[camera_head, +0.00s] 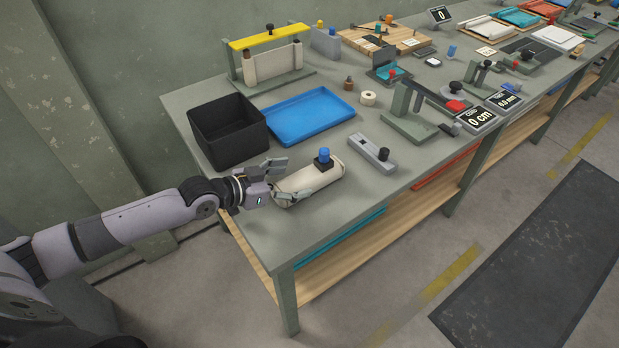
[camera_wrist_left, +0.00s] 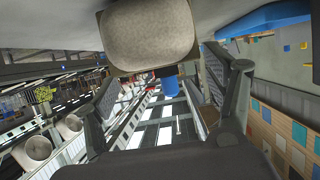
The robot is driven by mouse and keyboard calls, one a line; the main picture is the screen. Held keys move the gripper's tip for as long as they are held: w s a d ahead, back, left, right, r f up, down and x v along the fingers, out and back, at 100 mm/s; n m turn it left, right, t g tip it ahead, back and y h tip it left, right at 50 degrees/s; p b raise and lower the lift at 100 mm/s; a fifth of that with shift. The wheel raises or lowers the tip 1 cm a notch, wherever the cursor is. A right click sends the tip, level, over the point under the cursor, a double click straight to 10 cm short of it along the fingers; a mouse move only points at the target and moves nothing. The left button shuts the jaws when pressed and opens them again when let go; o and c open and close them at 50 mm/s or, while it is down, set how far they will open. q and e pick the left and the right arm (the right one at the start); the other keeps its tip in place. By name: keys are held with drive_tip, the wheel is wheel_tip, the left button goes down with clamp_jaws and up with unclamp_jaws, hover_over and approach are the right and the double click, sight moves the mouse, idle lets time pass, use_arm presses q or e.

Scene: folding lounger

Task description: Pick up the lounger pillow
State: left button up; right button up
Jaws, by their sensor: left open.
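The lounger pillow (camera_head: 313,180) is a cream, rounded roll lying on the near left part of the workbench. A blue knob (camera_head: 323,154) on a dark base stands up from it. My left gripper (camera_head: 296,178) is open at the pillow's left end, with one finger on the far side and one on the near side. In the left wrist view the pillow's rounded end (camera_wrist_left: 150,40) fills the top middle, and the blue knob (camera_wrist_left: 172,86) shows between the spread fingers. I cannot tell whether the fingers touch the pillow. My right gripper is not in view.
A black open bin (camera_head: 228,144) stands just behind my left gripper.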

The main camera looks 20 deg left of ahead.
sight(305, 176)
use_arm(q)
drive_tip(key=x, duration=0.4)
drive_tip(key=shift+w+d+f+p, duration=0.1)
drive_tip(key=shift+w+f+p, duration=0.05)
drive_tip(key=shift+w+p, duration=0.25)
drive_tip(key=shift+s, duration=0.1)
drive_tip(key=shift+c, duration=0.7)
drive_tip(key=c, duration=1.3)
